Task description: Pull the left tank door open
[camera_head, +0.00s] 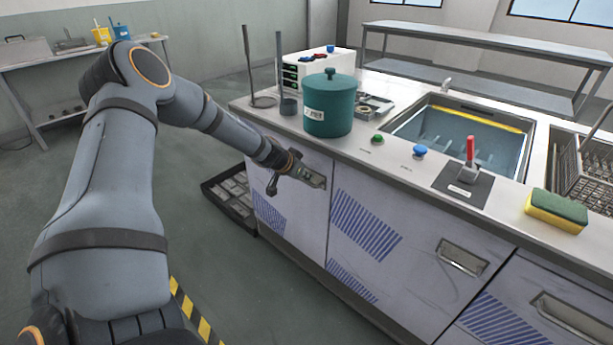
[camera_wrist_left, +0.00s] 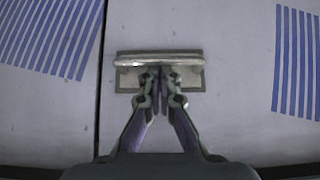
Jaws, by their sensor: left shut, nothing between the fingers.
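The left tank door (camera_head: 302,222) is a pale panel with blue stripes at the left end of the cabinet front, and it looks flush with the panel beside it. Its metal handle (camera_head: 318,181) is near the door's right edge. In the left wrist view the handle bar (camera_wrist_left: 135,61) runs across a recessed plate. My left gripper (camera_head: 296,172) is at this handle. Its fingertips (camera_wrist_left: 163,74) are together at the middle of the bar, with nothing between them. I cannot tell whether they touch the bar. My right gripper is out of view.
A teal lidded pot (camera_head: 329,108), a red lever (camera_head: 470,155) and a sponge (camera_head: 556,211) are on the counter, around the sink tank (camera_head: 465,140). A black crate (camera_head: 229,196) is on the floor by the cabinet's left end. Floor in front is clear.

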